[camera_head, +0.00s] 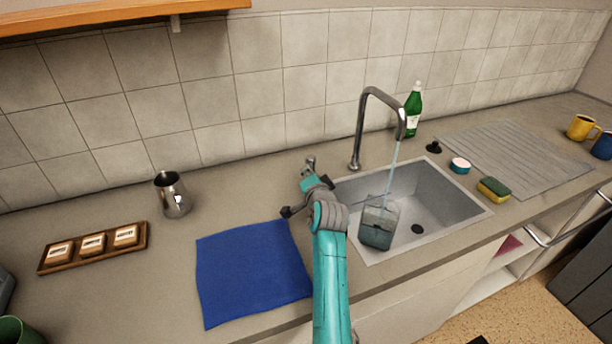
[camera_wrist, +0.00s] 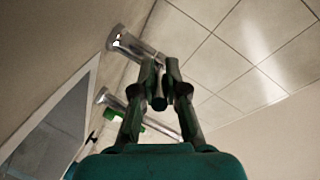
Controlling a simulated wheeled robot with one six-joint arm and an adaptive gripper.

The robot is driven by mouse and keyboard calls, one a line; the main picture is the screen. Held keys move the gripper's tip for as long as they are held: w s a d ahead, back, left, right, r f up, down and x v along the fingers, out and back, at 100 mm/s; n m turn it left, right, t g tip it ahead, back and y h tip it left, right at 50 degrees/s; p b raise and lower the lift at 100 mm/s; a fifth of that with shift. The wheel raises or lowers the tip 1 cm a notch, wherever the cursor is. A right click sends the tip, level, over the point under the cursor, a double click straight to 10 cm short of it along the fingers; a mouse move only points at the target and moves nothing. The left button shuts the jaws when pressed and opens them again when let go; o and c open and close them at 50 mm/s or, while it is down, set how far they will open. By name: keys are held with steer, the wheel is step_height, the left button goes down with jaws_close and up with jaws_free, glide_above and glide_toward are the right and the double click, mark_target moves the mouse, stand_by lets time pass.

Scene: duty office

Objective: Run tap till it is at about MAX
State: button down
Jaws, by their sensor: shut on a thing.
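The chrome tap spout (camera_head: 381,98) arches over the sink (camera_head: 440,202), and a thin stream of water (camera_head: 393,165) falls from it. A see-through jug (camera_head: 378,226) stands in the sink under the stream. Its water level and any MAX mark are too small to read. The tap lever (camera_head: 310,163) stands on the counter left of the spout. My gripper (camera_wrist: 166,80) is shut on the lever's bar, and the lever's chrome post (camera_wrist: 124,42) shows beyond the fingers in the wrist view. In the head view my arm partly hides the grip.
A blue cloth (camera_head: 250,270) lies left of my arm. A metal pitcher (camera_head: 173,195) and a wooden tray (camera_head: 92,248) stand further left. A green bottle (camera_head: 413,110) is behind the sink; a sponge (camera_head: 494,189) and yellow mug (camera_head: 581,128) are right.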

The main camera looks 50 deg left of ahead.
steer(key=c, duration=1.2)
jaws_free()
steer(key=v, duration=1.2)
